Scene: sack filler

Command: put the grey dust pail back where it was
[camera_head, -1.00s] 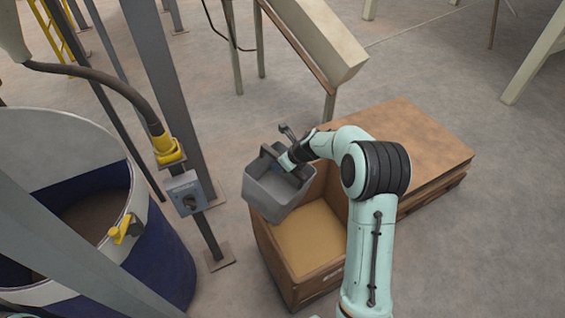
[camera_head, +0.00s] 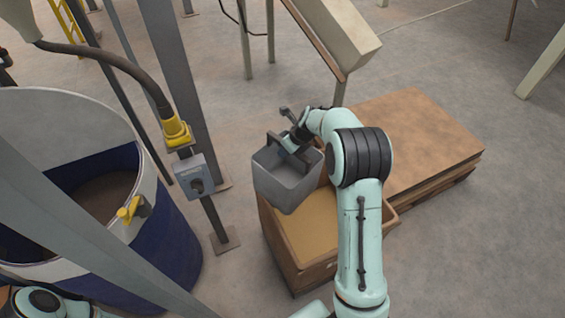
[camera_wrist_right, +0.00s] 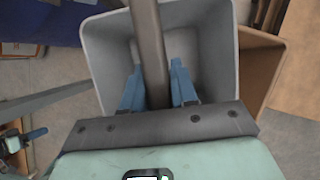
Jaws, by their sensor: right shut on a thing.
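The wooden box (camera_head: 294,262) has a tan fill or floor. A low brown stack (camera_head: 420,135) stands behind it on the right. A blue and white drum (camera_head: 165,240) and a post with a switch box (camera_head: 193,177) stand on the left. Floor is free at the right.

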